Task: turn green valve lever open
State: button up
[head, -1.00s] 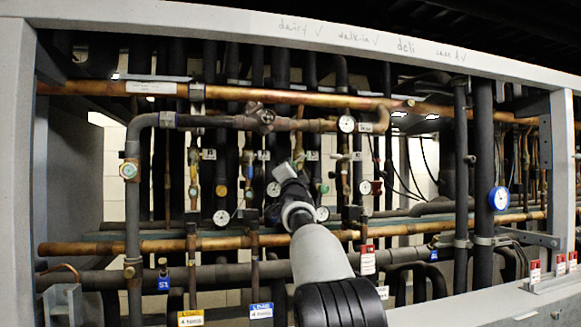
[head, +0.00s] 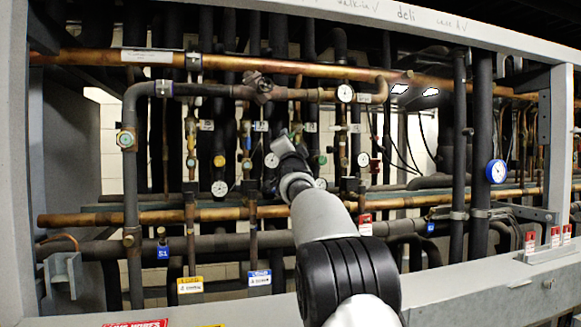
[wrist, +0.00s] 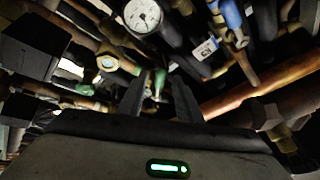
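A small green lever (wrist: 159,80) shows in the wrist view, past my fingertips and in line with the gap between them. A small green part (head: 322,160) shows in the head view just right of my gripper; I cannot tell if it is the same one. My gripper (head: 287,137) reaches into the rack among the vertical pipes. In the wrist view its two dark fingers (wrist: 158,80) stand apart with nothing clearly held between them. Whether they touch the lever cannot be told. My arm hides the pipes behind it.
A copper pipe (head: 230,64) runs across above my gripper, and another copper pipe (head: 100,219) runs below. Pressure gauges (wrist: 142,15) and a blue lever (wrist: 231,14) are close by. A grey frame (head: 460,290) bounds the opening in front.

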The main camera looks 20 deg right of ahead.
jog(key=b+v, duration=0.4)
jog(key=v, duration=1)
jog(key=shift+s+a+f, duration=0.15)
jog(key=shift+f, duration=0.1)
